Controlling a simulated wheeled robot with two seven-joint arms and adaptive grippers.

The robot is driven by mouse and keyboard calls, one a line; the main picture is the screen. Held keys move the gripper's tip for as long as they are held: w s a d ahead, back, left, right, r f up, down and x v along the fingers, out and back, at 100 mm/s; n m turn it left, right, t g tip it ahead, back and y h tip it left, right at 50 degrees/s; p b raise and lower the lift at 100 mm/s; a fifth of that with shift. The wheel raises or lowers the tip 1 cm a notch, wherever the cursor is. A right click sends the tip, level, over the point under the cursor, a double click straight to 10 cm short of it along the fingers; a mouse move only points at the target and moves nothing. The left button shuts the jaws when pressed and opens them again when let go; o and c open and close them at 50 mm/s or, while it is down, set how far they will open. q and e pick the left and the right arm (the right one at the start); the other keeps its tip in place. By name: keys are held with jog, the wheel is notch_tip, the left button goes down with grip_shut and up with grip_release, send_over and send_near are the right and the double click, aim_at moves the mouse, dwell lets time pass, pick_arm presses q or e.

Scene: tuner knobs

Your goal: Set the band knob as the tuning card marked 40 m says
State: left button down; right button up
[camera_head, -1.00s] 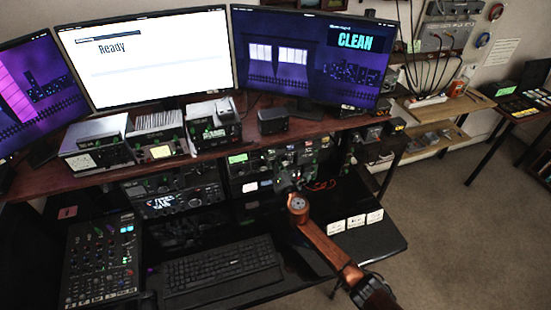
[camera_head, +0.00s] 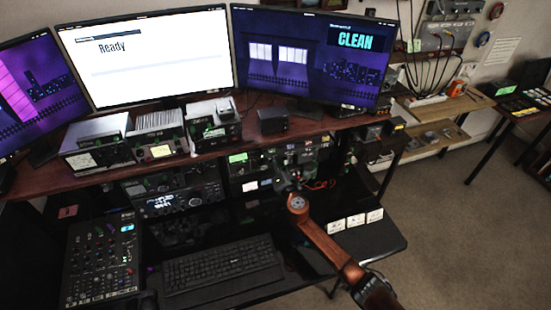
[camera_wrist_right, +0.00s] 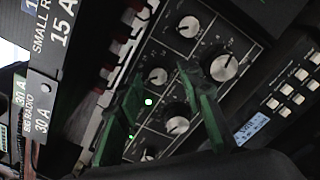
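A black tuner panel (camera_wrist_right: 236,45) with several silver-capped knobs and a lit green lamp fills the middle of the right wrist view; its lettering is too small to read, so I cannot tell which knob is the band knob. My right gripper (camera_wrist_right: 160,74) has its two green fingers apart, with a small knob (camera_wrist_right: 158,76) showing between the tips; contact cannot be told. In the head view my right gripper (camera_head: 284,178) is at the gear under the shelf. Three white cards (camera_head: 356,220) stand at the desk's right; their text is unreadable. My left gripper is out of view.
A unit with several pale buttons (camera_wrist_right: 300,85) sits right of the panel in the wrist view. Labelled strips (camera_wrist_right: 42,105) are at left. A keyboard (camera_head: 222,264) and mixer (camera_head: 101,260) lie on the desk. The shelf (camera_head: 240,148) overhangs the gear.

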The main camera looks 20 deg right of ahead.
jog(key=shift+s, duration=0.1)
jog(key=s, duration=1.1)
jog(key=shift+s+d, duration=0.2)
jog(key=shift+s, duration=0.2)
